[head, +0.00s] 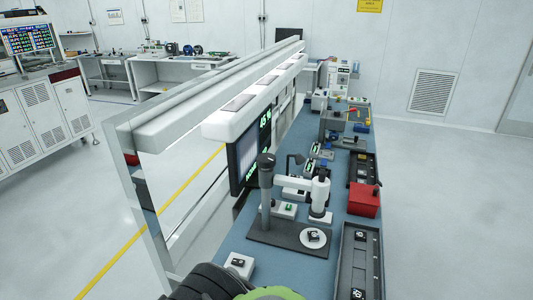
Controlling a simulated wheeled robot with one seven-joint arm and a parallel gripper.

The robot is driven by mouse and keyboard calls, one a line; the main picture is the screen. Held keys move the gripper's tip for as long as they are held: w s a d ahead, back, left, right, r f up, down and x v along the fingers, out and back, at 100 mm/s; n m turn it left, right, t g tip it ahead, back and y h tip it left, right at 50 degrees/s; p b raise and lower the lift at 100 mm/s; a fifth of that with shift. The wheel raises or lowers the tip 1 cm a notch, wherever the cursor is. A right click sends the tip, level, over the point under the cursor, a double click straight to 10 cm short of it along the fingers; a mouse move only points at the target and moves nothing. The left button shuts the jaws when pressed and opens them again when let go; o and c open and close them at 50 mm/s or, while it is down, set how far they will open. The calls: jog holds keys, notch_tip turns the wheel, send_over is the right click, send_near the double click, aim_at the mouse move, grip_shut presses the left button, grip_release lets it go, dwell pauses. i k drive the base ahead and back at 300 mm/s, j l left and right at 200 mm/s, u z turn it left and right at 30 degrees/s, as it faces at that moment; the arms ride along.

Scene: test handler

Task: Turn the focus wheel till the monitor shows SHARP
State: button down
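A microscope-like stand has a dark base (288,236), a grey column (266,195) with a dark rounded top, and a white optical tube (319,194). A white round stage (313,239) under the tube carries a small dark part. I cannot clearly pick out the focus wheel; a dark knob-like shape (266,160) tops the column. The monitor (248,155) hangs behind the stand, seen at a steep angle. It shows green characters on a dark screen; I cannot read the word SHARP there. My gripper is not in view; black and green parts, probably of my arm, show at the bottom edge.
The blue bench (240,238) runs away from me. Dark trays (352,255) line its right side, with a red box (364,200) beside them. A small white block (239,264) lies near the front. A white overhead shelf (225,122) borders the left. Floor at right is clear.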

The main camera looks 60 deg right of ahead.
aim_at(264, 161)
jog(key=z, duration=2)
jog(key=k+l+u, duration=0.35)
jog(key=k+l, duration=0.3)
jog(key=l+u, duration=0.1)
jog(key=l, duration=0.4)
jog(key=k+l+u, duration=0.15)
jog(key=l, duration=0.35)
jog(key=l+u, duration=0.1)
jog(key=l, duration=0.4)
jog(key=k+l+u, duration=0.15)
jog(key=l, duration=0.35)
jog(key=j+u, duration=0.1)
jog(key=j, duration=0.3)
jog(key=i+j+u, duration=0.15)
jog(key=j, duration=0.25)
jog(key=i+j+u, duration=0.1)
jog(key=j, duration=0.3)
jog(key=i+j+u, duration=0.1)
jog(key=j, duration=0.3)
jog(key=i+u, duration=0.25)
jog(key=i, duration=0.3)
jog(key=i+u, duration=0.3)
jog(key=i, duration=0.3)
jog(key=i+l, duration=0.1)
jog(key=i, duration=0.2)
jog(key=i+l, duration=0.1)
jog(key=i, duration=0.25)
jog(key=j+u, duration=0.05)
